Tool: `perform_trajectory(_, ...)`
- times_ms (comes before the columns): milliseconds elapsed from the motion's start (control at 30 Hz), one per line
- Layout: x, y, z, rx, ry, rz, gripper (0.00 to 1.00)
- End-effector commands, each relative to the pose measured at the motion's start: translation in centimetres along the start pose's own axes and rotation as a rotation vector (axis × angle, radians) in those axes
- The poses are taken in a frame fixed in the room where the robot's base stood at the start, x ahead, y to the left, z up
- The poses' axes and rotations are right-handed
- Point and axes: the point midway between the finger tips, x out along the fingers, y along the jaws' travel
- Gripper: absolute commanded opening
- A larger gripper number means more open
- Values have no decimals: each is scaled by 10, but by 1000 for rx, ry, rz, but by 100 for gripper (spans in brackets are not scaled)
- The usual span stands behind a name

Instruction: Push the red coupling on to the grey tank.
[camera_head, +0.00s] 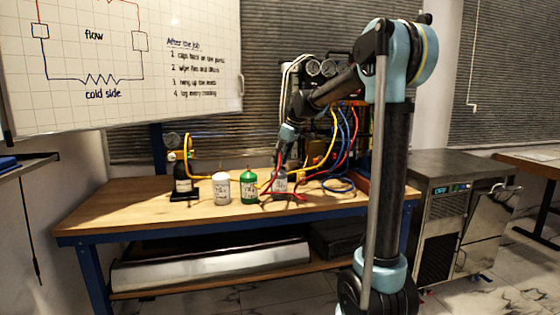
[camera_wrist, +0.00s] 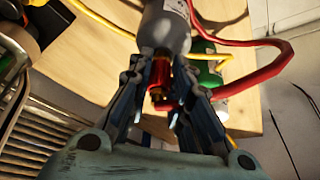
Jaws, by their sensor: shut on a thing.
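The grey tank (camera_head: 280,184) stands on the wooden bench, right of the green tank, with a pale label on its side. In the wrist view the grey tank (camera_wrist: 165,30) is at the top middle, its narrow end toward my gripper. The red coupling (camera_wrist: 160,73) sits between my gripper's fingers (camera_wrist: 159,82), which are shut on it. It lines up with the tank's neck; whether it is seated there I cannot tell. In the head view my gripper (camera_head: 282,158) reaches down above the grey tank, and the coupling is too small to make out.
A red hose (camera_wrist: 262,78) curves close beside my gripper. Yellow and blue hoses (camera_head: 338,184) lie to the right.

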Motion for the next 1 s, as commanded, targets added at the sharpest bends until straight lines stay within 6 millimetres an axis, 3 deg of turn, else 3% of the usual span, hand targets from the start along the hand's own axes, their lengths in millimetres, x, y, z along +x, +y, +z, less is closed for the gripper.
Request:
perform_trajectory(600,2,0,1,0,0,0,0)
perform_trajectory(633,2,0,1,0,0,0,21)
perform_trajectory(700,2,0,1,0,0,0,32)
perform_trajectory(933,2,0,1,0,0,0,32)
perform_trajectory(1000,2,0,1,0,0,0,46)
